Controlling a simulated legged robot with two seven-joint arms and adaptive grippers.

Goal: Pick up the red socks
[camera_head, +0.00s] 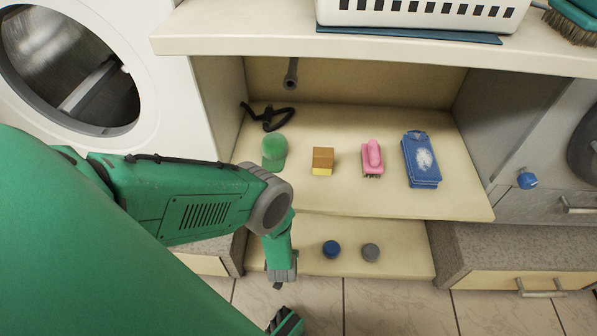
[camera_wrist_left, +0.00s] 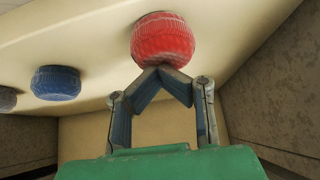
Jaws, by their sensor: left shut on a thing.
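The red socks (camera_wrist_left: 162,40), a rolled ball, show at the top of the left wrist view. My left gripper (camera_wrist_left: 163,72) has its fingertips together at the ball's edge and is shut on it. The ball still looks to be at the pale lower shelf; I cannot tell whether it is lifted. In the head view my left gripper (camera_head: 282,274) is low at the lower shelf's left part, and my arm hides the red socks.
A blue sock ball (camera_head: 331,249) and a grey one (camera_head: 371,252) sit on the lower shelf (camera_head: 405,262) to the right. The upper shelf (camera_head: 300,196) holds a green brush (camera_head: 274,151), a sponge (camera_head: 322,161), a pink brush (camera_head: 372,157) and a blue packet (camera_head: 421,160).

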